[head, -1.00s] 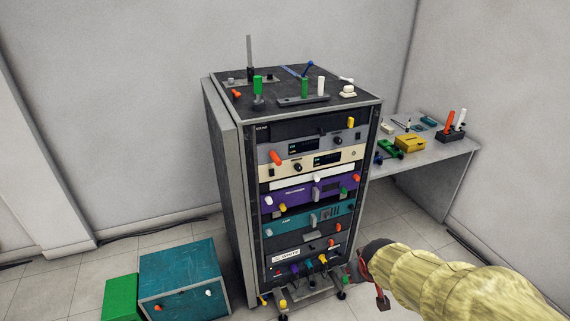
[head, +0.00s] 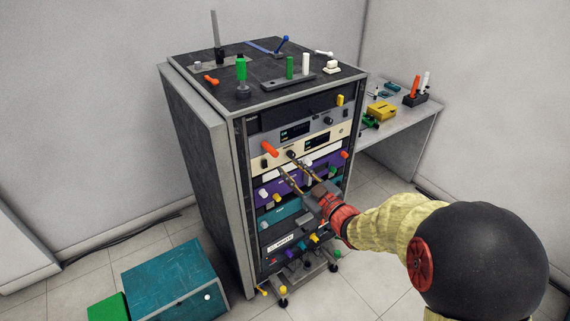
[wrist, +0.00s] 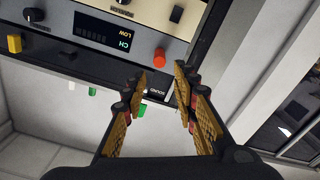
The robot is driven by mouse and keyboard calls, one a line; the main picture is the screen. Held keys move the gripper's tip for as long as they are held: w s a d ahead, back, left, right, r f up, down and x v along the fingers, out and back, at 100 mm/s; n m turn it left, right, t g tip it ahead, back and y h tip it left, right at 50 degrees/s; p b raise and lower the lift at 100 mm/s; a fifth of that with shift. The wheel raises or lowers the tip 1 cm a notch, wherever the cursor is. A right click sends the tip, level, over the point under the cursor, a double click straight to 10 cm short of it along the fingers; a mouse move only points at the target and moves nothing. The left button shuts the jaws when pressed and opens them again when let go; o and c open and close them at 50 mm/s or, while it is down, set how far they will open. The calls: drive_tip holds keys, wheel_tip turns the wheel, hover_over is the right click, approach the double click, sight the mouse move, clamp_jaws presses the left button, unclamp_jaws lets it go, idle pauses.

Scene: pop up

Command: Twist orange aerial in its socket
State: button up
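The orange aerial, which I take to be the short orange cylinder (head: 270,149) sticking out of the left part of the rack's grey front panel, also shows in the wrist view (wrist: 160,57). Its socket is hidden behind it. My gripper (head: 288,167) is open and empty in front of the rack, just below and right of the aerial in the head view. In the wrist view, which is upside down, the open fingers (wrist: 161,80) lie either side of the aerial's line, with the aerial beyond their tips and no contact visible.
The rack (head: 200,145) carries several coloured knobs and handles. Green (head: 241,68) and white (head: 305,65) sticks stand on its top. A side table (head: 415,121) at the right bears a yellow box (head: 381,110) and another orange stick (head: 415,86). A teal box (head: 175,280) sits on the floor.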

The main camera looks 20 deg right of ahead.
sight(276, 155)
drive_tip(key=x, duration=0.8)
drive_tip(key=shift+w+f+b, duration=0.15)
drive_tip(key=shift+w+b, duration=0.15)
drive_tip(key=shift+s, duration=0.15)
drive_tip(key=shift+c, duration=1.3)
drive_tip(key=c, duration=0.4)
drive_tip(key=m, duration=0.3)
drive_tip(key=shift+m, duration=0.3)
drive_tip(key=shift+c, duration=0.2)
drive_tip(key=m, duration=0.8)
drive_tip(key=shift+m, duration=0.3)
drive_tip(key=m, duration=0.5)
drive_tip(key=shift+m, duration=0.3)
drive_tip(key=o, duration=0.9)
